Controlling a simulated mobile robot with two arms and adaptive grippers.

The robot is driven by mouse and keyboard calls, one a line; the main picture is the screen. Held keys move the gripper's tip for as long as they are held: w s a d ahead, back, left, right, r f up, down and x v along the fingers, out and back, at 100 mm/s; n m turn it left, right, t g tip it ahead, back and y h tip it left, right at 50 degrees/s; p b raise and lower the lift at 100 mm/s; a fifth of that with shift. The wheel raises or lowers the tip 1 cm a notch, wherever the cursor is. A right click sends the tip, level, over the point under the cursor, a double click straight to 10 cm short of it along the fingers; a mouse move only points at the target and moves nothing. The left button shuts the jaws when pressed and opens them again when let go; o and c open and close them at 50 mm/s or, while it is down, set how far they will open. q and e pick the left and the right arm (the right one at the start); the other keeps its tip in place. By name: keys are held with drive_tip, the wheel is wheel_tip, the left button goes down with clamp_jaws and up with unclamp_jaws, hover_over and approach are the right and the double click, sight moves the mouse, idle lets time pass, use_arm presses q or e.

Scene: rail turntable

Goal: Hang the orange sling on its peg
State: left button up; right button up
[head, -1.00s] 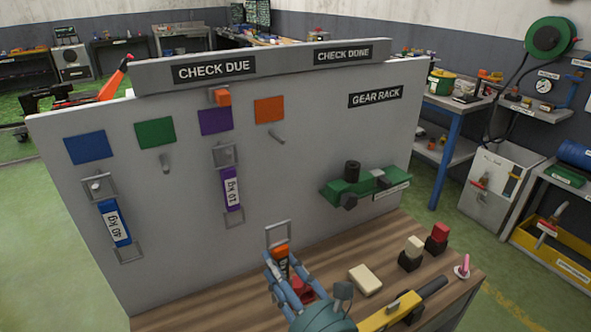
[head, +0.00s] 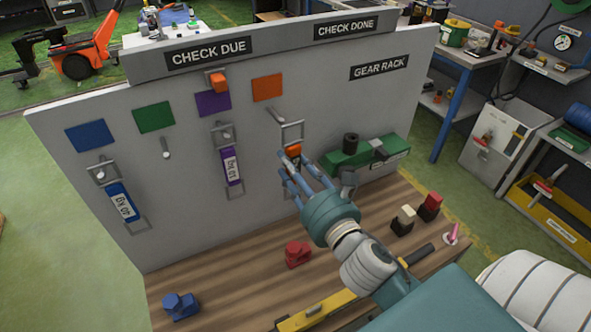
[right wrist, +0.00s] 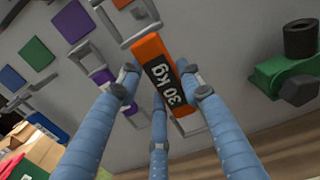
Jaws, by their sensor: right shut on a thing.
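The orange sling (head: 294,151) has a grey loop (head: 301,132) at its top and a "30 kg" label in the right wrist view (right wrist: 165,75). My right gripper (head: 299,173) is shut on the sling's orange body and holds it upright in front of the board, above the table. The orange square (head: 267,88) marks a bare grey peg (head: 274,115) below it. The loop is close to the peg tip, at its right in the head view; I cannot tell whether they touch. My fingers partly hide the sling's lower end. My left gripper is not in view.
A blue sling (head: 123,203) and a purple sling (head: 231,166) hang on the left. The green peg (head: 165,149) is bare. A green fixture (head: 360,152) stands out at the right. The wooden table (head: 230,285) carries a red part (head: 297,254) and several others.

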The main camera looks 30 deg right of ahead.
drive_tip(key=shift+w, duration=0.75)
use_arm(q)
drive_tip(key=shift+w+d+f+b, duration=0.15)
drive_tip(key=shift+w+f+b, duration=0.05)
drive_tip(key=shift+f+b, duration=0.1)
use_arm(e)
drive_tip(key=shift+w+d+f, duration=0.1)
drive_tip(key=shift+w+f, duration=0.15)
drive_tip(key=shift+w, duration=0.8)
drive_tip(key=shift+w+f, duration=0.2)
drive_tip(key=shift+w, duration=0.9)
drive_tip(key=shift+w+d+f, duration=0.1)
drive_tip(key=shift+w+f, duration=0.15)
drive_tip(key=shift+w, duration=0.8)
drive_tip(key=o, duration=1.5)
drive_tip(key=shift+c, duration=0.2)
drive_tip(key=shift+f, duration=0.1)
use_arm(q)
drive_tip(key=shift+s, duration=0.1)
